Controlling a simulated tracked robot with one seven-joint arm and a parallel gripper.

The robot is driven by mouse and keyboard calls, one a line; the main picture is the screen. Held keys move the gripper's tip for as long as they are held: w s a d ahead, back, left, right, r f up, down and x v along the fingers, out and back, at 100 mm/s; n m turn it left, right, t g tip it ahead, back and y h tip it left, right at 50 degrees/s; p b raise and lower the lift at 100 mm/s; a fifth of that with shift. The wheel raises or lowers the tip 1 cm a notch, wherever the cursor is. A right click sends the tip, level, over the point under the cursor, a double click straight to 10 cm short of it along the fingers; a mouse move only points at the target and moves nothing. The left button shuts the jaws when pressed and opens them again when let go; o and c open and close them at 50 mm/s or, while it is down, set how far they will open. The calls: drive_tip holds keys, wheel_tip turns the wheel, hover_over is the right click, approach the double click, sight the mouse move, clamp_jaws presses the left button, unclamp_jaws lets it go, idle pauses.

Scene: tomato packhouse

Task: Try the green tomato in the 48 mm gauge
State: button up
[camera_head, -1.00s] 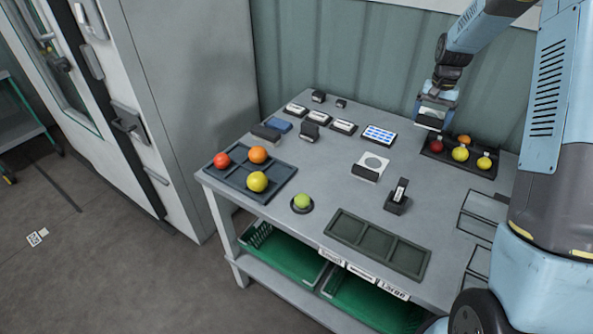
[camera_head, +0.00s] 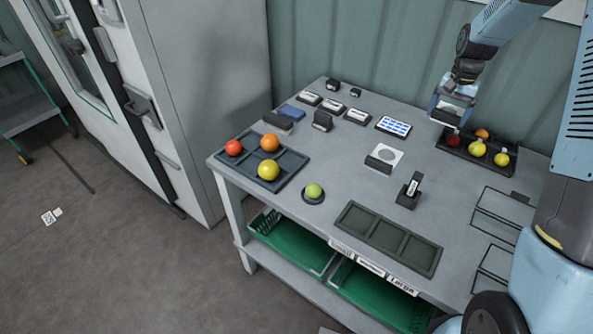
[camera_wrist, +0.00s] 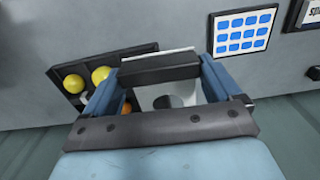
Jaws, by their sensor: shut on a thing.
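The green tomato (camera_head: 314,190) sits on a small round dark stand (camera_head: 313,200) on the table, right of the divided tray. My gripper (camera_head: 452,107) is at the back right, raised near the dark rack. In the wrist view my gripper (camera_wrist: 155,85) is shut on the dark block of a gauge (camera_wrist: 160,69), a pale plate with a round hole. No size can be read on it. A second gauge (camera_head: 386,152), a white plate with a round hole and a dark block, is on the table between my gripper and the tomato.
A dark divided tray (camera_head: 248,164) at left holds red, orange and yellow tomatoes. A dark rack (camera_head: 455,149) at back right holds several more. An empty three-part tray (camera_head: 390,238) lies in front. A dark stand (camera_head: 408,199) and a blue-squared card (camera_head: 394,126) flank the second gauge.

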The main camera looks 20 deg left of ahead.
drive_tip(key=s+a, duration=0.7)
drive_tip(key=a, duration=0.6)
approach(313, 190)
drive_tip(key=s+a, duration=0.2)
drive_tip(key=s, duration=0.3)
drive_tip(key=shift+w+f, duration=0.1)
drive_tip(key=shift+f, duration=2.75)
drive_tip(key=shift+f, duration=1.6)
